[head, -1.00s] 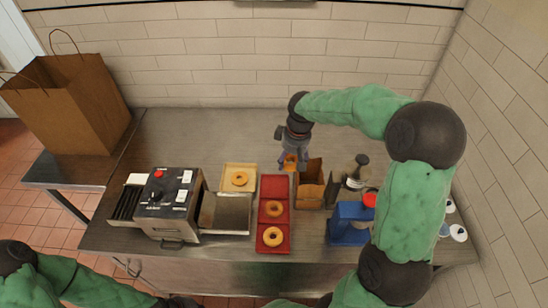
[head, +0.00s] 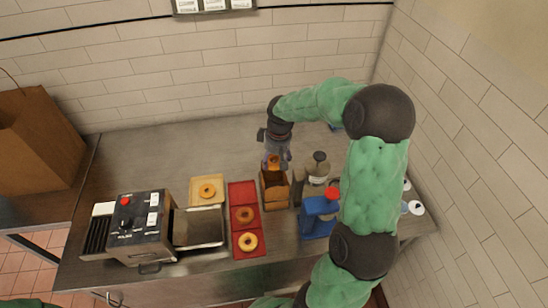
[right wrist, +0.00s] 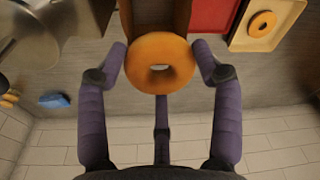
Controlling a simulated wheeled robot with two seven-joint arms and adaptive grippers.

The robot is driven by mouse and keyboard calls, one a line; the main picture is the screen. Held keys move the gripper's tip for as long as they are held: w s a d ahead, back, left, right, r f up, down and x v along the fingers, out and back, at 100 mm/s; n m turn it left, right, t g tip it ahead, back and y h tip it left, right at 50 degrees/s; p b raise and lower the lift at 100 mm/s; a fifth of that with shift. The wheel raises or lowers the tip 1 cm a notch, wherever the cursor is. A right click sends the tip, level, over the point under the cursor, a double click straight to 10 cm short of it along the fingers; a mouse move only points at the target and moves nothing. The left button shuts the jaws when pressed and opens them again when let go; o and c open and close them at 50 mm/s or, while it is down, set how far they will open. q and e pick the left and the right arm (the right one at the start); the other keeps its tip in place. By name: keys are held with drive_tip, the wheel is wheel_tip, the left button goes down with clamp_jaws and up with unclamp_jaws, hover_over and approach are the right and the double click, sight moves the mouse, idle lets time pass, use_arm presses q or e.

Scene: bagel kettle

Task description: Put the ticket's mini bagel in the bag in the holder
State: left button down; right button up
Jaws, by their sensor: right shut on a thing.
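My right gripper (head: 275,156) is shut on a golden mini bagel (head: 273,160) at the back edge of the open brown paper bag (head: 275,196). In the right wrist view the bagel (right wrist: 136,64) sits between the purple fingers of the gripper (right wrist: 160,68), with its hole showing. The brown bag (right wrist: 155,14) is just beyond it there. I cannot tell whether the bagel is over the bag's mouth or a little behind it. The holder is not clearly visible. The ticket strip (head: 213,5) on the wall is cut off and unreadable. My left gripper is out of view.
A red tray (head: 242,195) with two bagels is left of the bag, and a tan tray (head: 207,203) with one bagel is beyond it. A toaster (head: 140,228) stands at the left. A blue device (head: 316,226) and jars (head: 318,166) are close on the bag's right.

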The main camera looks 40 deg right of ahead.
drive_tip(key=shift+f+b, duration=1.5)
drive_tip(key=shift+f, duration=0.95)
drive_tip(key=o, duration=1.2)
drive_tip(key=shift+c, duration=0.2)
drive_tip(key=shift+r, duration=0.1)
wheel_tip(320, 180, up, 7)
drive_tip(key=p, duration=0.4)
drive_tip(key=shift+p, duration=0.4)
